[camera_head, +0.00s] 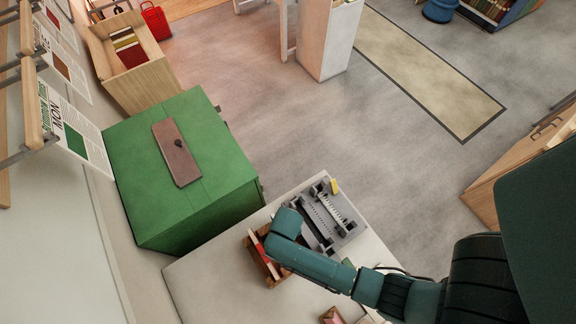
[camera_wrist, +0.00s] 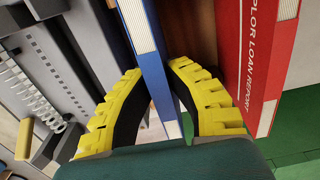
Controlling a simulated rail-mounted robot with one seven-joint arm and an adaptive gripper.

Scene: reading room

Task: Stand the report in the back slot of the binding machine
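A blue report with a white page edge (camera_wrist: 151,70) stands between the two yellow fingers of my gripper (camera_wrist: 155,68) in the wrist view. The fingertips close in against its two sides, and its lower end reaches down toward the palm. In the head view my gripper is hidden under my wrist, over the brown box (camera_head: 273,281). The grey binding machine (camera_head: 325,215) stands right beside the box on the pale tabletop. Part of the machine (camera_wrist: 45,55) shows at the left of the wrist view, with a row of teeth. Its back slot cannot be clearly made out.
A red report marked "LOAN REPORT" (camera_wrist: 258,60) stands just right of my gripper. A green cabinet (camera_head: 215,165) with a brown board on top stands left of the pale table (camera_head: 205,270). A small yellow piece (camera_head: 335,187) sits at the machine's far end.

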